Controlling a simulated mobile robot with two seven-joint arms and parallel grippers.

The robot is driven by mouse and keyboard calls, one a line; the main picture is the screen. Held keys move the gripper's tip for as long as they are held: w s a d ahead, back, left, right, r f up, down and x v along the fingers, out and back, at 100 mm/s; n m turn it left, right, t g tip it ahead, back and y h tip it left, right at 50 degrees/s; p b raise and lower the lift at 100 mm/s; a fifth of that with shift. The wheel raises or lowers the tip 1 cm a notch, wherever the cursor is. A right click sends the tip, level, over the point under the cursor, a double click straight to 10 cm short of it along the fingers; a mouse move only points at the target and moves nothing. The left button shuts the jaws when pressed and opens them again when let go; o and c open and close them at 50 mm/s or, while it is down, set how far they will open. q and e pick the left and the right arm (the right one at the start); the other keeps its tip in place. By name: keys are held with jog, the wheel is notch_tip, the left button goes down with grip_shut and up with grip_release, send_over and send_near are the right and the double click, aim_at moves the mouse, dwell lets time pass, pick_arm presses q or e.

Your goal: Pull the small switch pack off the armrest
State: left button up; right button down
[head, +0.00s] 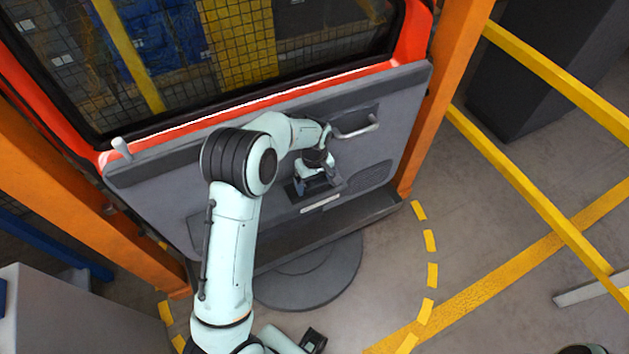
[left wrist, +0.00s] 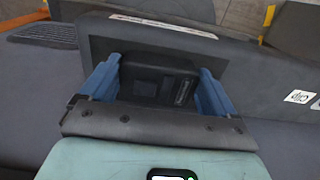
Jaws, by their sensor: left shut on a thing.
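The small switch pack (left wrist: 158,85) is a dark box with a slotted face, between the two blue fingers of my left gripper (left wrist: 157,92) in the left wrist view. The fingers are shut on its sides. In the head view my left gripper (head: 316,184) is at the dark armrest on the grey door panel (head: 170,187), and the pack is mostly hidden there. I cannot tell whether the pack is still seated. A dark part beside a pale link of mine shows at the bottom of the head view; its jaws cannot be made out.
A grey door handle (head: 356,127) is just above and right of my left gripper. The door has an orange-red frame and a meshed window (head: 240,50). Orange posts (head: 445,90) flank it, and yellow rails (head: 545,205) stand at the right. A white label (left wrist: 300,97) is at the right.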

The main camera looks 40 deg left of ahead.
aim_at(314, 183)
pick_arm(q)
jog(key=shift+r, duration=0.55)
pick_arm(e)
jog(key=shift+w+r, duration=0.2)
jog(key=shift+r, duration=0.1)
